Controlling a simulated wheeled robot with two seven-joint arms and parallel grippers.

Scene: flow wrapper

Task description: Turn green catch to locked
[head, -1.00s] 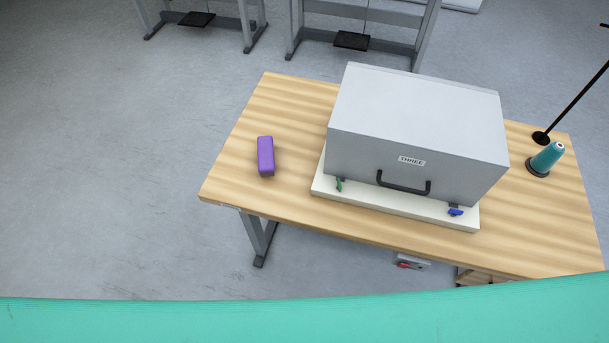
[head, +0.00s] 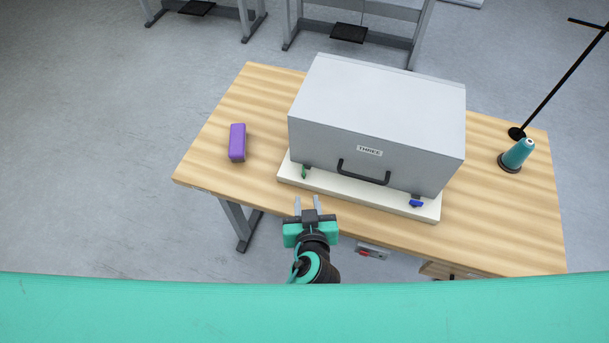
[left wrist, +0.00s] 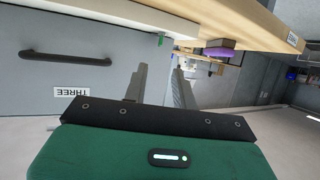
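The green catch (head: 304,172) sits at the lower left of the grey box (head: 372,130) labelled THREE, on the white base (head: 350,188). It points roughly toward and away from me. In the left wrist view the green catch (left wrist: 160,40) shows small near the top. A blue catch (head: 416,203) sits at the box's lower right and lies more sideways. My left gripper (head: 308,202) is open and empty, in front of the table's near edge and apart from the green catch. Its two fingers also show in the left wrist view (left wrist: 158,85). My right gripper is not in view.
A purple block (head: 237,142) lies on the wooden table (head: 215,165) left of the box. A black handle (head: 363,174) juts from the box front. A red switch box (head: 370,252) hangs below the table edge.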

